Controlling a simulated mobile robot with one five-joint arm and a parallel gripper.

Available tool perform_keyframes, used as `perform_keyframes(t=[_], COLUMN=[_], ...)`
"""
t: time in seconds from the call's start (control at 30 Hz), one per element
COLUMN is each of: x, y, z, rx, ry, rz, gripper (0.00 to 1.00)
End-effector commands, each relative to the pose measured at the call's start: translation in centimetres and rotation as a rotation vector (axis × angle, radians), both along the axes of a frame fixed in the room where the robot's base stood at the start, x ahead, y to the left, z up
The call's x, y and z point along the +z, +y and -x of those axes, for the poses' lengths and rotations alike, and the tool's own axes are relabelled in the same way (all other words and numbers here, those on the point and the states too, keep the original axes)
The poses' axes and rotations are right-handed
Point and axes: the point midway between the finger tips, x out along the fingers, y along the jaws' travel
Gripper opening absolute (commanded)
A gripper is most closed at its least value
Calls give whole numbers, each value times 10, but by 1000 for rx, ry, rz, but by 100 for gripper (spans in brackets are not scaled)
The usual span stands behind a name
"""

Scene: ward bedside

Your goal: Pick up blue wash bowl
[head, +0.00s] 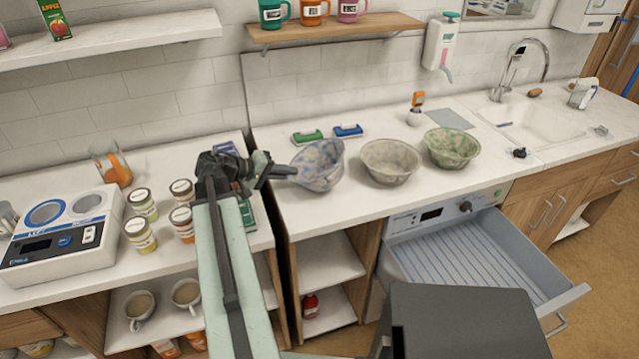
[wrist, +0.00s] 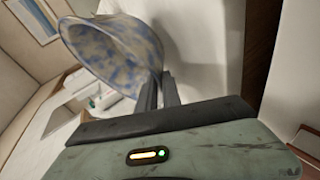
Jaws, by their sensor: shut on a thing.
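The blue wash bowl (head: 318,166) is speckled blue and grey. In the head view it is tilted over the counter, left of a grey bowl (head: 390,162). My gripper (head: 286,171) comes from the left and is shut on the bowl's near-left rim. In the wrist view, the blue wash bowl (wrist: 112,52) fills the upper middle, and my gripper's fingers (wrist: 160,90) meet at its rim. I cannot tell whether the bowl's base touches the counter.
A green bowl (head: 452,147) stands right of the grey one. Green and blue brushes (head: 328,132) lie behind the blue bowl. A drawer (head: 480,255) is pulled open below the counter. Several jars (head: 140,233) and a white device (head: 62,240) stand left of my arm.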

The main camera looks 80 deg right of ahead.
Motion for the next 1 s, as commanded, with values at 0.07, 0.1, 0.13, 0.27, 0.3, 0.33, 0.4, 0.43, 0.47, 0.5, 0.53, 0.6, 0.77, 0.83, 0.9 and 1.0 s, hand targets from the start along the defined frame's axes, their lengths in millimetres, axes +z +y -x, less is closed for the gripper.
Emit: perform_keyframes(t=[0.07,0.1,0.13,0.27,0.3,0.33,0.4,0.43,0.47,0.5,0.53,0.6,0.77,0.83,0.9,1.0], x=[0,0,0,0,0,0,0,0,0,0,0,0,7,15,27,48], y=[0,0,0,0,0,0,0,0,0,0,0,0,0,0,0,0], z=[0,0,0,0,1,1,1,1,1,1,1,1,1,1,1,1], rx=[0,0,0,0,-1,-1,-1,-1,-1,-1,-1,-1,-1,-1,-1,-2], ry=[1,1,1,1,1,1,1,1,1,1,1,1,1,1,1,0], rz=[0,0,0,0,0,0,0,0,0,0,0,0,0,0,0,0], gripper=[0,0,0,0,0,0,0,0,0,0,0,0,0,0,0,0])
